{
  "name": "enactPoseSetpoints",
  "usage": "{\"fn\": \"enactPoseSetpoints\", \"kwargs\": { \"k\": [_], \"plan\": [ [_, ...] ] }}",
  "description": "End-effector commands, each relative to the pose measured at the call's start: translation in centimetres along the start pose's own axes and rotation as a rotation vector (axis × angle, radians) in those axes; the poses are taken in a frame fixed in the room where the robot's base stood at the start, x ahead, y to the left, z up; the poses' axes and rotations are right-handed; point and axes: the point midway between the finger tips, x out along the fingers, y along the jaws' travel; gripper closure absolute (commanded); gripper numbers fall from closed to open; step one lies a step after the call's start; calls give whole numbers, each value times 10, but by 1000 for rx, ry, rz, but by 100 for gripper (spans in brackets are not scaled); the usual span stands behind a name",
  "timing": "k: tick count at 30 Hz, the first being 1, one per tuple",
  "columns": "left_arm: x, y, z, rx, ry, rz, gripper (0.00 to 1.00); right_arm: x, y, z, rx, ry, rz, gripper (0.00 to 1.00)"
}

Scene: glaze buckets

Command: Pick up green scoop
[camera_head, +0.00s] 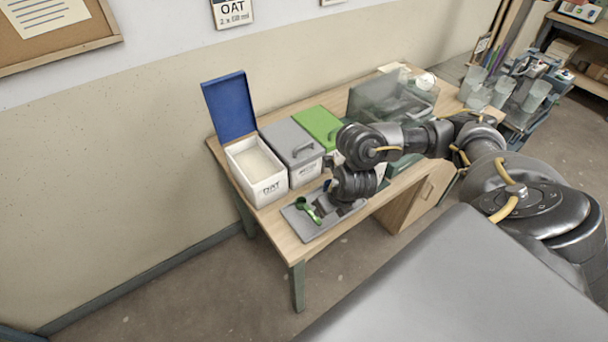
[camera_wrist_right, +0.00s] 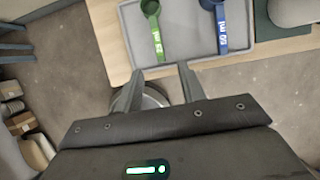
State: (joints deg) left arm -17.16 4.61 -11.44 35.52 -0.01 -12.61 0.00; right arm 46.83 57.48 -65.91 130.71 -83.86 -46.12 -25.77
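The green scoop (camera_head: 308,211) lies on a grey tray (camera_head: 301,226) at the table's front left corner. In the right wrist view the green scoop (camera_wrist_right: 155,30) has a handle marked in white, pointing toward my fingers. My right gripper (camera_wrist_right: 160,70) is open and empty, its fingertips just short of the tray's edge and apart from the handle. In the head view my right gripper (camera_head: 328,204) is over the tray, right of the scoop. My left gripper is in neither view.
A blue scoop (camera_wrist_right: 220,28) lies on the tray beside the green one. Behind the tray stand an open white bin (camera_head: 262,190) with a raised blue lid (camera_head: 230,107), a grey-lidded bin (camera_head: 292,145) and a green-lidded bin (camera_head: 319,125).

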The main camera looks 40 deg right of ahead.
Motion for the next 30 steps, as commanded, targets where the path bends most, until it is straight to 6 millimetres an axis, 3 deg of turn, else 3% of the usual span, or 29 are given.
{"fn": "enactPoseSetpoints", "kwargs": {
  "k": [9, 19, 30],
  "plan": [
    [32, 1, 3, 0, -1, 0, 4, 49, 1, -2, 5, 0, 1, 60],
    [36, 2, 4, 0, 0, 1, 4, 60, 2, 0, 5, -1, 3, 60],
    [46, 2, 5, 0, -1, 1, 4, 106, 2, 0, 5, -1, 2, 60]
  ]
}}
